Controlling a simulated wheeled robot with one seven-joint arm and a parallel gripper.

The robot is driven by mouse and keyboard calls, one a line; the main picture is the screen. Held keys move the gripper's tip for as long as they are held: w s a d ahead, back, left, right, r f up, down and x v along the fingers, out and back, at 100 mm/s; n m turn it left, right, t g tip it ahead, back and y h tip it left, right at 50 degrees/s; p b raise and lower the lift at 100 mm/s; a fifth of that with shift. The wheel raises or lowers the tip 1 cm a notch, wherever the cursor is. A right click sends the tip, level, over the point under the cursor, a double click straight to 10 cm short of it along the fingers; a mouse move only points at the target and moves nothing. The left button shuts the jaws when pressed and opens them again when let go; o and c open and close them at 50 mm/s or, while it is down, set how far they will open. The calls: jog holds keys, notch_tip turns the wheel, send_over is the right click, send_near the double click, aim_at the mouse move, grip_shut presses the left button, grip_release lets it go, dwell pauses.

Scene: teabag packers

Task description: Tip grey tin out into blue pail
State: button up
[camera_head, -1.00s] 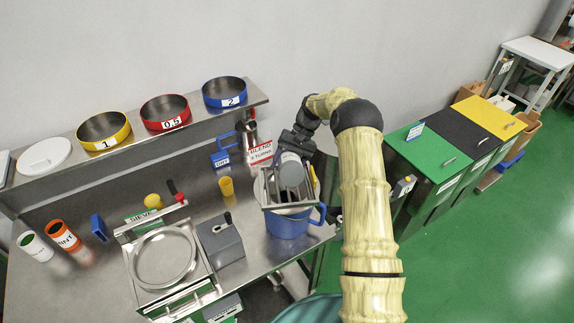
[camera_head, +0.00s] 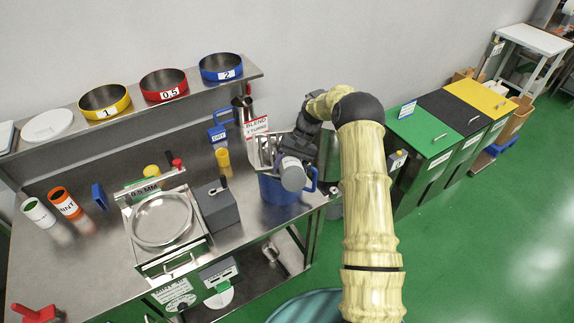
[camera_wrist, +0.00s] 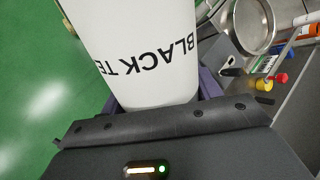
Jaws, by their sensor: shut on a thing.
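My gripper (camera_head: 298,148) is shut on the grey tin (camera_head: 294,177) above the blue pail (camera_head: 273,192). In the head view the tin's round end faces the camera, so the tin is tilted, overlapping the pail's near right side. In the wrist view the tin (camera_wrist: 140,45) is pale with black letters reading BLACK TE. Its mouth and any contents cannot be seen. The pail stands on the steel table's right end with its handle at the right. Its opening is mostly hidden by my gripper, the tin and metal parts.
Left of the pail are a dark grey box (camera_head: 217,208), a yellow cup (camera_head: 222,157) and a sieve in a steel frame (camera_head: 162,220). Lidded bins (camera_head: 425,140) stand at the right. Green floor is clear beyond.

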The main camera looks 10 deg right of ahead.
jog(key=s+f+b, duration=0.4)
jog(key=f+b, duration=0.2)
jog(key=f, duration=0.3)
jog(key=s+f+n+b, duration=0.1)
jog(key=s+f+b, duration=0.3)
jog(key=f, duration=0.5)
jog(key=shift+f+g+h+b, duration=0.25)
jog(key=shift+g+h+b, duration=0.05)
jog(key=shift+b, duration=0.85)
